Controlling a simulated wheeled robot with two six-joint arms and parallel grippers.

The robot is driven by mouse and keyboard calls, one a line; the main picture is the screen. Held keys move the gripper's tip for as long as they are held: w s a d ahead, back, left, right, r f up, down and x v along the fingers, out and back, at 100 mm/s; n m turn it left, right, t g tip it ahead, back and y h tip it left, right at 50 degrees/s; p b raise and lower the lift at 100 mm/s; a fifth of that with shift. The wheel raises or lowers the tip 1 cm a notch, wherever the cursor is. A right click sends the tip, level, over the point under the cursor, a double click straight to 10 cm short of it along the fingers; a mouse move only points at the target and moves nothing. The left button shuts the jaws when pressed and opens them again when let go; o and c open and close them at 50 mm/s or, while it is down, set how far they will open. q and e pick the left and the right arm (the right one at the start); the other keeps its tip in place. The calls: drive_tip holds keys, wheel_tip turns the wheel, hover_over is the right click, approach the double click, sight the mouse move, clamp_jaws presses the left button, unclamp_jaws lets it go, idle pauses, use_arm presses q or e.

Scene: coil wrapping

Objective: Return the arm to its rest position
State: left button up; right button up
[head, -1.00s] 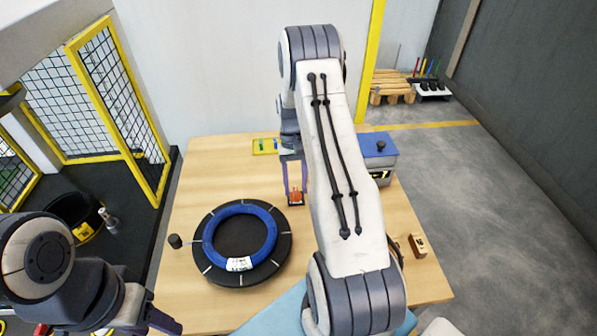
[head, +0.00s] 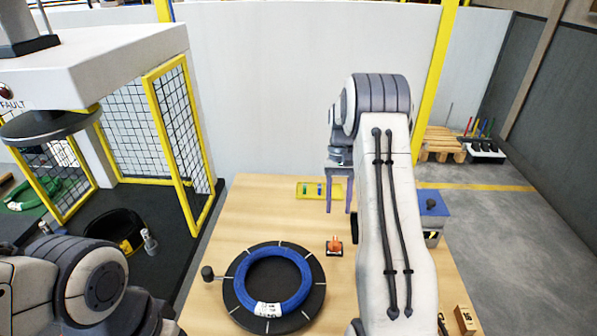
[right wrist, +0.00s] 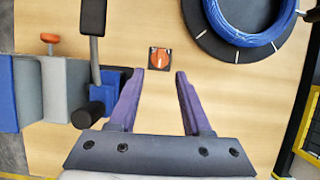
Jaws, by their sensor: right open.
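My right arm comes in from the bottom of the head view, a white link with black cables. Its gripper (head: 338,208) has two purple fingers pointing down, spread apart and empty, above the table (head: 240,205). An orange rotary knob (head: 334,246) on a small dark base sits on the table below it. In the right wrist view the knob (right wrist: 160,60) lies just beyond the open fingertips (right wrist: 160,72), with nothing between them. My left arm is at the lower left of the head view; its gripper is almost wholly cut off.
A blue coil (head: 246,280) lies on a black round turntable (head: 315,300) on the table. A blue-topped box (head: 434,204) stands right of my right arm. A yellow tray (head: 305,190) is at the table's back. A yellow-framed mesh fence (head: 160,120) stands left.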

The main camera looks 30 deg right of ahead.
drive_tip(key=s+a+r+n+t+h, duration=0.1)
drive_tip(key=s+a+r+n, duration=0.2)
drive_tip(key=a, duration=0.8)
drive_tip(key=s+a+r+n+t+h, duration=0.1)
drive_tip(key=a+r+n, duration=0.3)
drive_tip(key=a, duration=0.7)
drive_tip(key=s+a+n+t, duration=0.1)
drive_tip(key=s+a+n, duration=0.2)
drive_tip(key=s+a, duration=0.3)
drive_tip(key=s+a+r+n+t, duration=0.1)
drive_tip(key=s+a+n, duration=0.2)
drive_tip(key=s, duration=1.1)
drive_tip(key=a, duration=0.2)
drive_tip(key=shift+s+a+r+n+y, duration=0.2)
drive_tip(key=shift+a+r+n+y, duration=0.1)
drive_tip(key=shift+a+y, duration=0.1)
